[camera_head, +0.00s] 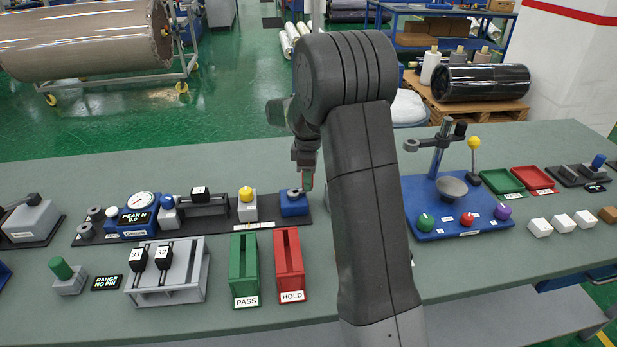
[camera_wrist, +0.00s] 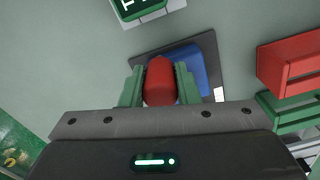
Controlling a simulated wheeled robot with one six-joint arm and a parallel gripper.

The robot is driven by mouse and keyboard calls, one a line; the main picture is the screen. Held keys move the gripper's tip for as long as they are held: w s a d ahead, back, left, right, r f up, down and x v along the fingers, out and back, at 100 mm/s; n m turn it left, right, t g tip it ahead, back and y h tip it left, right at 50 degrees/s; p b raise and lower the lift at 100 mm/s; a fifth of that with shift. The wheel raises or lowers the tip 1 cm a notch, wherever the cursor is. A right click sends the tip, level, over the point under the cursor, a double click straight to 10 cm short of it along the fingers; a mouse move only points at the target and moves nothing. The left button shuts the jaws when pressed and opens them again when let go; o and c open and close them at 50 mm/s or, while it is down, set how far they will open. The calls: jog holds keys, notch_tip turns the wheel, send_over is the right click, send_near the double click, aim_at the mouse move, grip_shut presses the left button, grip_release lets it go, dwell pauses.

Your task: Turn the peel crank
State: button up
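The peel tester is a row of small devices on a dark base plate on the bench. A blue block (camera_head: 293,203) stands at its right end, with a grey crank part on top. In the wrist view a red knob (camera_wrist: 160,82) stands between the green fingers of my gripper (camera_wrist: 160,88), with the blue block (camera_wrist: 190,68) behind it. The fingers flank the knob closely and no clear gap shows. In the head view my gripper (camera_head: 306,180) points down just above the blue block. My arm hides part of the bench right of it.
A round gauge (camera_head: 140,200) and a "PEAK N 0.0" display (camera_head: 135,217) are on the left. A yellow-topped post (camera_head: 247,206) stands left of the crank. Green PASS (camera_head: 243,270) and red HOLD (camera_head: 289,263) trays lie in front. A blue-based stand (camera_head: 455,225) is right of my arm.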

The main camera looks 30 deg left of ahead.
jog(key=shift+d+m, duration=0.1)
jog(key=shift+m, duration=0.2)
